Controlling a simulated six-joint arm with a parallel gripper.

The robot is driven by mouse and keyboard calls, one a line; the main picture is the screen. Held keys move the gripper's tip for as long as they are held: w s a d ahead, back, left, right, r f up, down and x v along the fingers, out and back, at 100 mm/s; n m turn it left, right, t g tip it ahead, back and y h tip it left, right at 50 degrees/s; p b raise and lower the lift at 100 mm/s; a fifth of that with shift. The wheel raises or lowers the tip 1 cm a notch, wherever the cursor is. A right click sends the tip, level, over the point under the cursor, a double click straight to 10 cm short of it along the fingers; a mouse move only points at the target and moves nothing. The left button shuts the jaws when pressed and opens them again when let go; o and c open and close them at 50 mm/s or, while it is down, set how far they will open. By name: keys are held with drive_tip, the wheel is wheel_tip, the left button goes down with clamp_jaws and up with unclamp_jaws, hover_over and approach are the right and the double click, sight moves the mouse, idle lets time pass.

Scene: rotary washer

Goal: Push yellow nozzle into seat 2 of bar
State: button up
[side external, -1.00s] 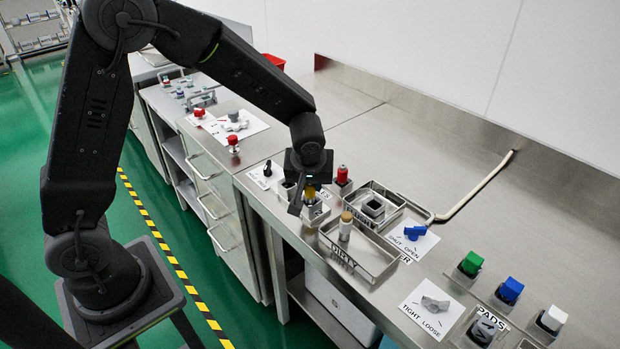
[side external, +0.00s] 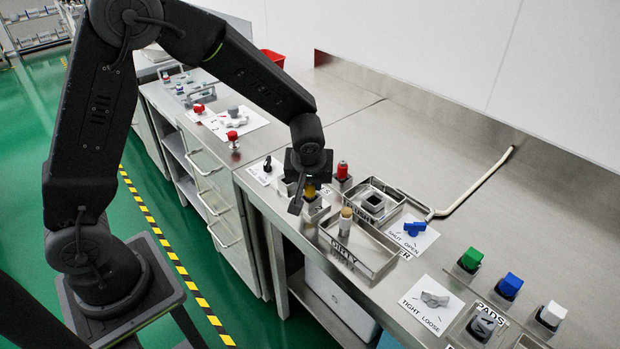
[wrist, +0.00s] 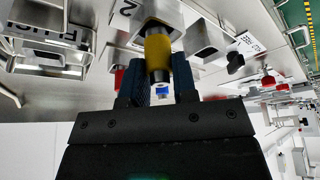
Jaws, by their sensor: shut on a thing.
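My gripper (side external: 305,194) is shut on the yellow nozzle (side external: 310,190). In the wrist view my gripper (wrist: 157,92) has its two dark blue fingers on either side of the yellow nozzle (wrist: 158,50). The nozzle's far end meets a square metal seat (wrist: 156,12), with a printed 2 beside it. The nozzle looks lined up with this seat; how deep it sits is hidden. In the side view the metal seat block (side external: 316,208) shows just below the nozzle, partly behind my gripper.
A red nozzle (side external: 342,171) stands in a neighbouring seat behind. A second metal tray (side external: 392,196) and a blue handle (side external: 414,228) are to the right. The counter behind is mostly clear.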

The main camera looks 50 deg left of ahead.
drive_tip(key=o, duration=1)
drive_tip(key=v, duration=1.4)
drive_tip(key=s+r+m+h, duration=0.1)
drive_tip(key=s+m, duration=0.2)
drive_tip(key=s, duration=0.3)
drive_tip(key=s+a+r+m+t+h, duration=0.1)
drive_tip(key=s+r+m, duration=0.1)
drive_tip(key=s, duration=0.4)
drive_tip(key=s+a+r+m+t+h, duration=0.1)
drive_tip(key=s+r+m, duration=0.1)
drive_tip(key=s+m, duration=0.2)
drive_tip(key=shift+s+a+r, duration=0.1)
drive_tip(key=shift+s, duration=0.5)
drive_tip(key=shift+s+a+r, duration=0.1)
drive_tip(key=shift+s+r, duration=0.05)
drive_tip(key=shift+s, duration=0.45)
